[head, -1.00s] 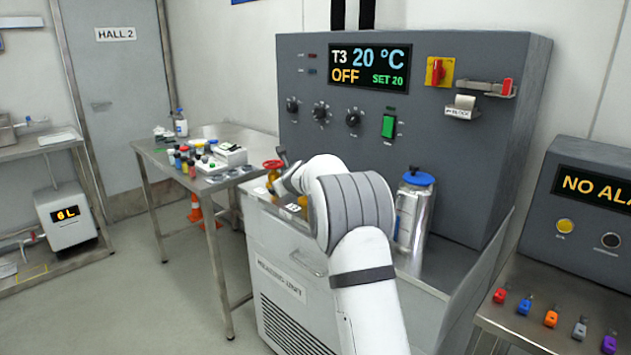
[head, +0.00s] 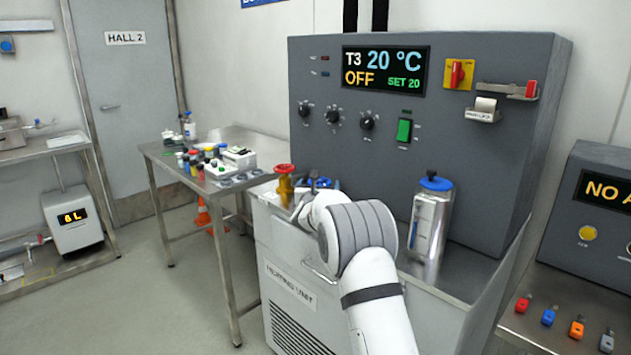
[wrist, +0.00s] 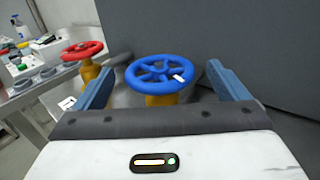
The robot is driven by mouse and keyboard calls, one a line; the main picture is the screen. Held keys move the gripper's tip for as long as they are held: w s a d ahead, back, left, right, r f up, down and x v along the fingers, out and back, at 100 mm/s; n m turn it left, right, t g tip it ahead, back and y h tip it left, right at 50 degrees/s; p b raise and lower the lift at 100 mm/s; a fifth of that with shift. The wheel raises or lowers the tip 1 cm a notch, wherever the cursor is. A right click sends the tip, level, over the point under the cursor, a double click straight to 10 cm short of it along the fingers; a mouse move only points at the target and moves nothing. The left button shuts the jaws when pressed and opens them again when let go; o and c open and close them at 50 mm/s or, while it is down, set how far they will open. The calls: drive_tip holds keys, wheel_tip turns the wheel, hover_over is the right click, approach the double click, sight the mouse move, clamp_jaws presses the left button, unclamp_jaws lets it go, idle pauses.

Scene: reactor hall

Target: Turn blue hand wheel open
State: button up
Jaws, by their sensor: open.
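The blue hand wheel (wrist: 160,74) sits on a yellow valve body (wrist: 162,99) in the wrist view, with a small white mark on its right side. My gripper (wrist: 162,80) is open, with one blue finger to the left of the wheel and one to the right. The wheel lies between the fingers, and no contact is visible. In the head view only part of the blue wheel (head: 322,183) shows behind my arm, and the fingertips are mostly hidden there.
A red hand wheel (head: 285,169) on a yellow valve stands just left of the blue one. A metal canister (head: 430,220) with a blue lid stands to the right. The grey control panel (head: 460,150) rises behind. A steel table (head: 200,158) with small bottles is at left.

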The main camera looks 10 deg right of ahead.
sight(321, 177)
drive_tip(key=shift+p+x, duration=0.3)
drive_tip(key=shift+x, duration=1.25)
drive_tip(key=shift+c, duration=0.3)
drive_tip(key=c, duration=0.9)
drive_tip(key=shift+a, duration=0.3)
drive_tip(key=shift+d, duration=0.1)
